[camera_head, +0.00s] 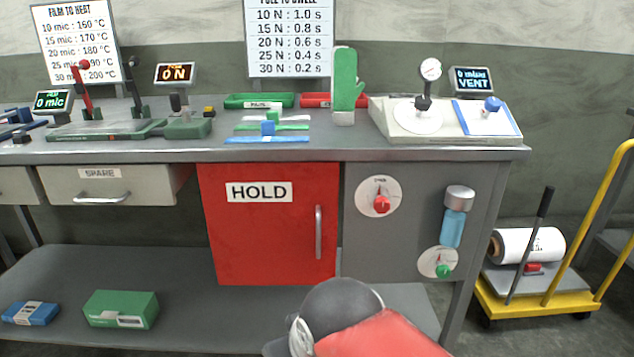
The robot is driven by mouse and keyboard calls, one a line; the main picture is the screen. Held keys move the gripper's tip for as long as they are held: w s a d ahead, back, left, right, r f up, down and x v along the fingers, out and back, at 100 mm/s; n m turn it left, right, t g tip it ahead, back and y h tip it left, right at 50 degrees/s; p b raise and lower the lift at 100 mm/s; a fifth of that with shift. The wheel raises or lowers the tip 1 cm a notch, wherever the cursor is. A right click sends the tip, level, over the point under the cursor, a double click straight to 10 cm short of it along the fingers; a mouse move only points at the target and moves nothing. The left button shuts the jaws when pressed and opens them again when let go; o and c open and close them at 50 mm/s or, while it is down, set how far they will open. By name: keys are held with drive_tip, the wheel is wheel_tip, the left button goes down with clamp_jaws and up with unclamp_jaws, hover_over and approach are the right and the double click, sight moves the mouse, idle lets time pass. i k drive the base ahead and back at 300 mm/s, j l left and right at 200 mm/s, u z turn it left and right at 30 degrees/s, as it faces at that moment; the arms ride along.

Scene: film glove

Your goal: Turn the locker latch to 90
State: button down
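The red locker (265,245) under the bench has a white HOLD sign and a shut door. An upright grey handle (318,232) is on the right side of its door. To its right, a red knob (381,204) sits on a round white dial (366,196) with small marks too fine to read. A green knob (443,271) on a smaller white dial is lower right. I cannot tell for certain which part is the latch. Part of my arm, dark grey and red, shows at the bottom middle; my gripper is not in view.
A yellow trolley (530,302) with a white roll stands at right. A low shelf (210,325) holds blue and green boxes.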

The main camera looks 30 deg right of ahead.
sight(382, 205)
drive_tip(key=k+l, duration=0.15)
drive_tip(key=l, duration=0.35)
drive_tip(key=k+l+z, duration=0.1)
drive_tip(key=l, duration=0.4)
drive_tip(key=k+l+z, duration=0.1)
drive_tip(key=l, duration=0.4)
drive_tip(key=k+l, duration=0.15)
drive_tip(key=l, duration=0.4)
